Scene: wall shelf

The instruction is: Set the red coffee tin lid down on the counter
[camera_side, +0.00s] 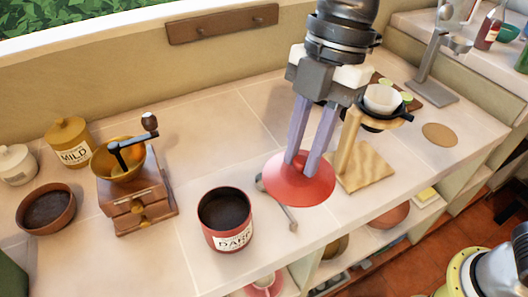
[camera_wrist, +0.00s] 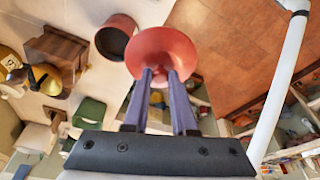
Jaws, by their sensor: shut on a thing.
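The red coffee tin lid (camera_side: 300,184) is a round disc with its knob between the fingers of my gripper (camera_side: 300,160). My gripper is shut on it and points down. The lid also shows in the wrist view (camera_wrist: 162,48), beyond the fingertips of my gripper (camera_wrist: 160,76). In the side view the lid appears above the counter (camera_side: 180,255), near its front edge; the exact gap is hard to tell. The open red coffee tin (camera_side: 228,228), labelled DARK and filled with dark coffee, stands upright to the left of the lid. The tin also shows in the wrist view (camera_wrist: 119,36).
A metal spoon (camera_side: 286,211) lies partly hidden under the lid. A wooden dripper stand (camera_side: 366,168) is close on the right, and a coffee grinder (camera_side: 138,195) is left of the tin. The counter behind the tin is clear. Open shelves (camera_side: 350,255) lie below the front edge.

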